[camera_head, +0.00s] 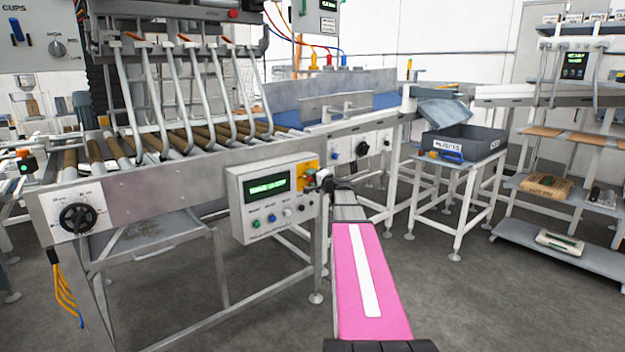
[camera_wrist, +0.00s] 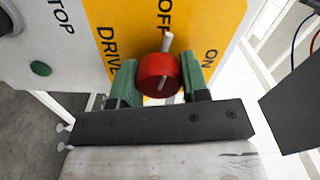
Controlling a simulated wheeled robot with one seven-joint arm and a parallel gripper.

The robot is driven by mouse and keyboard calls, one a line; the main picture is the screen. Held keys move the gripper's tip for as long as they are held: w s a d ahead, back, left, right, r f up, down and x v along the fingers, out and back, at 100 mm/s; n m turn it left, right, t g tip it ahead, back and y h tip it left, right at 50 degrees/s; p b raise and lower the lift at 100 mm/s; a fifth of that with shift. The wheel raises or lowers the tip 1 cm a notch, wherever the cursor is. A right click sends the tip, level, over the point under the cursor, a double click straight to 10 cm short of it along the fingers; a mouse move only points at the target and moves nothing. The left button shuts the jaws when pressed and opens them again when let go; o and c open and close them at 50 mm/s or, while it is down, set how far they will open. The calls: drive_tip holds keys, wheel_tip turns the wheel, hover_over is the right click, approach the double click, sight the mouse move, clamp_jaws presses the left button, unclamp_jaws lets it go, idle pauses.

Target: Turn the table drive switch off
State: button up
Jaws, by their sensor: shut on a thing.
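The table drive switch is a red round knob (camera_wrist: 158,76) with a pale lever, on a yellow plate (camera_wrist: 225,20) lettered DRIVE, OFF and ON. In the wrist view the lever points up, its tip by the OFF lettering and apart from the ON lettering. My gripper (camera_wrist: 158,84) has its two green fingers on either side of the knob, shut on it. In the head view the yellow plate (camera_head: 309,170) sits at the top right corner of a grey control box (camera_head: 240,215). My gripper (camera_head: 325,181) hides part of the knob there.
The box carries a green-lit display (camera_head: 267,186) and several buttons. A roller conveyor (camera_head: 130,185) with a black handwheel (camera_head: 77,218) stands at left. A grey bin (camera_head: 465,142) sits on a small table at right. Floor is open at front right.

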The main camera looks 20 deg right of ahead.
drive_tip(key=shift+n, duration=1.1)
drive_tip(key=o, duration=0.9)
drive_tip(key=v, duration=1.1)
